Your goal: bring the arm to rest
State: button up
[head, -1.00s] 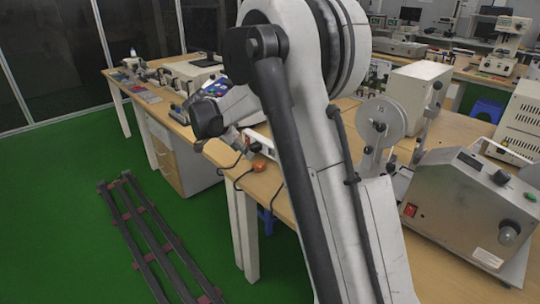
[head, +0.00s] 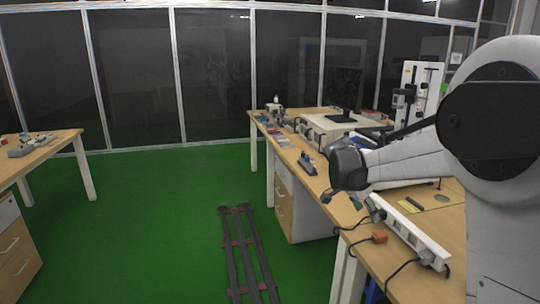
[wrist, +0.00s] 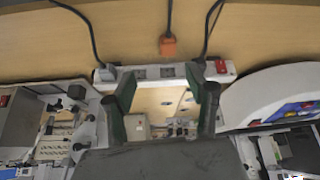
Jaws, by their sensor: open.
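My arm (head: 420,155) comes in from the right edge of the head view and reaches left over the wooden bench, with its dark wrist end (head: 348,165) above the bench's near edge. The fingers are too small and dark to make out clearly there. In the wrist view my gripper (wrist: 163,88) shows two dark green-faced fingers spread apart. Nothing is held between them. A white power strip (wrist: 150,73) lies beyond the fingertips in that view.
The power strip (head: 415,240) with cables and an orange block (head: 380,237) lie on the bench (head: 400,275) below the arm. A monitor (head: 343,88) stands farther back. Rails (head: 248,265) run along the green floor. Open floor (head: 150,210) lies left, before another table (head: 45,150).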

jog(key=s+a+r+n+t+y+p, duration=0.1)
jog(key=s+a+r+n, duration=0.2)
jog(key=s, duration=0.5)
jog(key=s+a+r+n+t+y+p, duration=0.1)
jog(key=s+a+r+n+y, duration=0.2)
jog(key=s, duration=0.6)
jog(key=s+a+r+n+t+p, duration=0.1)
jog(key=s+a+r+n+t, duration=0.2)
jog(key=s, duration=0.5)
jog(key=s+a+f+n+y+p, duration=0.1)
jog(key=s+a+n, duration=0.2)
jog(key=s, duration=0.7)
jog(key=shift+n+y, duration=0.3)
jog(key=shift+n, duration=0.7)
jog(key=shift+s, duration=0.1)
